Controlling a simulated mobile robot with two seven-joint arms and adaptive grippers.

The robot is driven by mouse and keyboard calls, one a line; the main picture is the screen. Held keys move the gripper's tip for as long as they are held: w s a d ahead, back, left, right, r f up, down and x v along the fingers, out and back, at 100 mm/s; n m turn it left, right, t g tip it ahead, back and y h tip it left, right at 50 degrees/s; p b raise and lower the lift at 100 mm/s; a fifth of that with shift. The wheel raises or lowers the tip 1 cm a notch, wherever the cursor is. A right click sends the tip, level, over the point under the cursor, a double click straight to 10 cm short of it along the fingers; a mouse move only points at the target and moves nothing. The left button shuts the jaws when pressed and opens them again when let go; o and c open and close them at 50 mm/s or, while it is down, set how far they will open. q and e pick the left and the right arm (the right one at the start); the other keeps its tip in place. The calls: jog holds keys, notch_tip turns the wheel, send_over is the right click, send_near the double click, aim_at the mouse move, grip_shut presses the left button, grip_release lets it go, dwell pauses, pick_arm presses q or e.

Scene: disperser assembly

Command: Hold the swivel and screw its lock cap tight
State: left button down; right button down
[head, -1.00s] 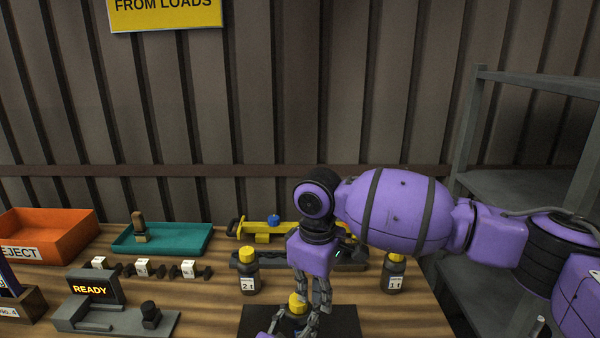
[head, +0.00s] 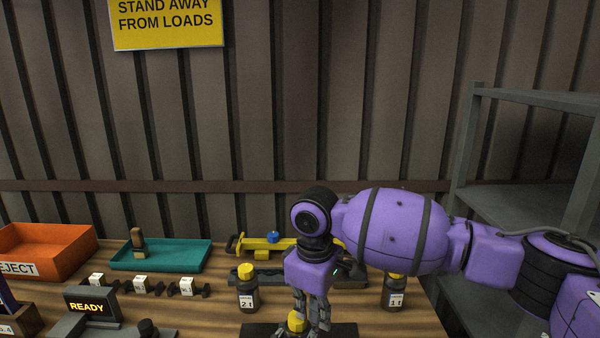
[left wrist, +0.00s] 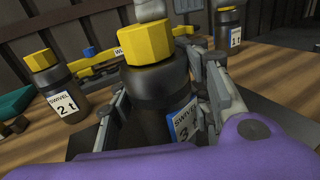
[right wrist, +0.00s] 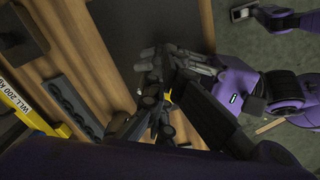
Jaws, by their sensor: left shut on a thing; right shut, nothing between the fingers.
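The held swivel, a dark bottle-like body labelled "3" (left wrist: 155,100), stands upright in the left wrist view with a yellow lock cap (left wrist: 147,42) on top. My left gripper (left wrist: 160,72) is shut on its body, one finger on each side. The cap also shows low in the head view (head: 297,321). My right gripper (head: 308,318) points down at the cap, shut with nothing between its fingers. A grey fingertip shows just above the cap in the left wrist view; whether it touches cannot be told. The right wrist view is dark and mostly hides the cap.
Swivels labelled 2 t (head: 247,293) and 1 t (head: 395,292) stand on either side. Behind are a yellow tool (head: 262,246), a teal tray (head: 180,257) and an orange reject bin (head: 45,252). A READY display (head: 90,306) stands left, a grey shelf (head: 520,95) right.

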jog(key=shift+a+f, duration=0.3)
jog(key=shift+f, duration=0.35)
jog(key=shift+s+a, duration=0.35)
jog(key=shift+s, duration=0.1)
jog(key=shift+s+a, duration=0.1)
jog(key=shift+s, duration=0.05)
jog(key=shift+s+d+r, duration=0.1)
jog(key=shift+s+d, duration=0.1)
jog(key=shift+d, duration=0.05)
dwell(0.3)
notch_tip(320, 180, up, 7)
jog(key=shift+w+d+f, duration=0.2)
jog(key=shift+d, duration=0.05)
